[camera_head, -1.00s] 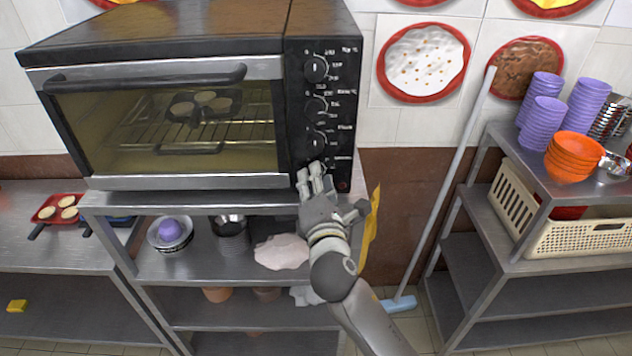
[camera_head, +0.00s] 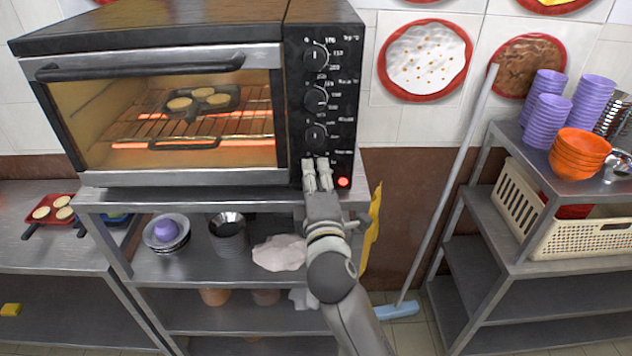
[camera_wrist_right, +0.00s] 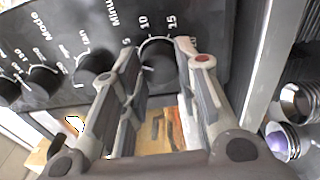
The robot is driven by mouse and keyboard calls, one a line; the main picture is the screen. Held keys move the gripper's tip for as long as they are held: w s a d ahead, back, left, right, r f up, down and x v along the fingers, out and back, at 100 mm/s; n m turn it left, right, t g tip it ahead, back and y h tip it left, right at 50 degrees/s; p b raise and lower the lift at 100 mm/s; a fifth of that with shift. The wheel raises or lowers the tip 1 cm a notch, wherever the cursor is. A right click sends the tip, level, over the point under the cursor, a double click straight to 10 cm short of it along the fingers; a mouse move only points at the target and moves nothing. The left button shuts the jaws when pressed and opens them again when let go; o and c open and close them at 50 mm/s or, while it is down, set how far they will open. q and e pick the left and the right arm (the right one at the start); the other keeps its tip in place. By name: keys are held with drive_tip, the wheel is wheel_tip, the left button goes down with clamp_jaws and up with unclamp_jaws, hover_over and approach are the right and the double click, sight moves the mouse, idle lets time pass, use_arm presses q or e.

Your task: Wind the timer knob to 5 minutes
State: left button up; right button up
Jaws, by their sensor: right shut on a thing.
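The oven (camera_head: 183,184) stands on a steel shelf, with a column of black knobs on its right-hand panel. The timer knob (camera_wrist_right: 157,50) is the lowest one, marked 5, 10 and 15 minutes in the right wrist view. My right gripper (camera_head: 317,172) reaches up to it and hides it in the head view. In the right wrist view the right gripper (camera_wrist_right: 166,60) has a finger on each side of the knob and is shut on it. The exact pointer setting is hard to read. The red lamp (camera_head: 343,182) is lit and the heating bars glow. My left gripper is not in view.
A black pan (camera_head: 208,100) with several pale rounds sits inside the closed oven. Bowls (camera_head: 167,233) and a pink cloth (camera_head: 279,253) lie on the shelf below. A yellow item (camera_head: 373,230) hangs beside the shelf, and a broom (camera_head: 447,190) leans on the wall.

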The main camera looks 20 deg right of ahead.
drive_tip(key=shift+f+m, duration=0.15)
drive_tip(key=shift+m, duration=0.45)
drive_tip(key=shift+b, duration=0.3)
drive_tip(key=o, duration=1)
drive_tip(key=shift+v, duration=3.8)
